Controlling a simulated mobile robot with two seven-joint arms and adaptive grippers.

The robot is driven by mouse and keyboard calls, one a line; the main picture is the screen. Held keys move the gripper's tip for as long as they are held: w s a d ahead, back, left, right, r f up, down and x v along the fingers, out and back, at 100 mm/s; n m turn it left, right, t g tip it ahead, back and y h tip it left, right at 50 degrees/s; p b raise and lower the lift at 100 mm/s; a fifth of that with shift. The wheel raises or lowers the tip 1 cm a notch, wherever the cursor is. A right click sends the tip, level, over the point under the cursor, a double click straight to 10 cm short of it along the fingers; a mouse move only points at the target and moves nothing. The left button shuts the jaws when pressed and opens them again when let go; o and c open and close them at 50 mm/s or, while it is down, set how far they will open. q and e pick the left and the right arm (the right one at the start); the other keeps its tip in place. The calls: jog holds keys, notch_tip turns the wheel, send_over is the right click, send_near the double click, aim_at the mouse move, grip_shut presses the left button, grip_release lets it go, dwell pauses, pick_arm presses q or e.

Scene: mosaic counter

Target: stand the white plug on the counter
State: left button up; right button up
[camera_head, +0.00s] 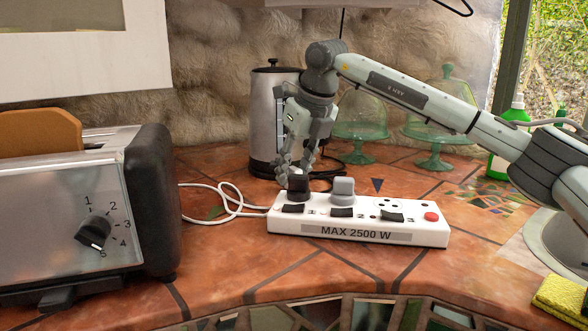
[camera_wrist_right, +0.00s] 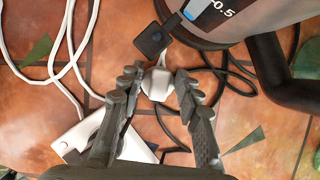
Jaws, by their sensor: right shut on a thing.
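The white plug (camera_wrist_right: 158,84) sits between the fingertips of my right gripper (camera_wrist_right: 157,88) in the right wrist view. The gripper is shut on it. In the head view my right gripper (camera_head: 294,168) points down just behind the left end of the white power strip (camera_head: 360,235), in front of the kettle. The plug is mostly hidden there by the fingers and the black plug, and I cannot tell whether it touches the tiled counter (camera_head: 215,265). My left gripper is not in view.
A black plug (camera_head: 299,187) and a grey plug (camera_head: 342,190) stand in the strip. The metal kettle (camera_head: 266,115) is close behind my gripper. A toaster (camera_head: 70,220) stands left, green glass stands (camera_head: 436,150) behind right. A white cord (camera_head: 228,205) and dark cable lie nearby.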

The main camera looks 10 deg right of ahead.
jog(key=o, duration=0.8)
jog(key=shift+f, duration=0.15)
jog(key=shift+c, duration=0.2)
jog(key=o, duration=0.4)
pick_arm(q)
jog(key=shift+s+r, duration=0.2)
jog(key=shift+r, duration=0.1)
pick_arm(e)
jog(key=shift+o, duration=0.2)
jog(key=shift+r, duration=0.2)
jog(key=shift+s+r, duration=0.1)
jog(key=shift+r, duration=0.2)
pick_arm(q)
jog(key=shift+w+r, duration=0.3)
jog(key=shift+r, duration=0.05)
pick_arm(e)
jog(key=v, duration=1.1)
jog(key=shift+r, duration=0.2)
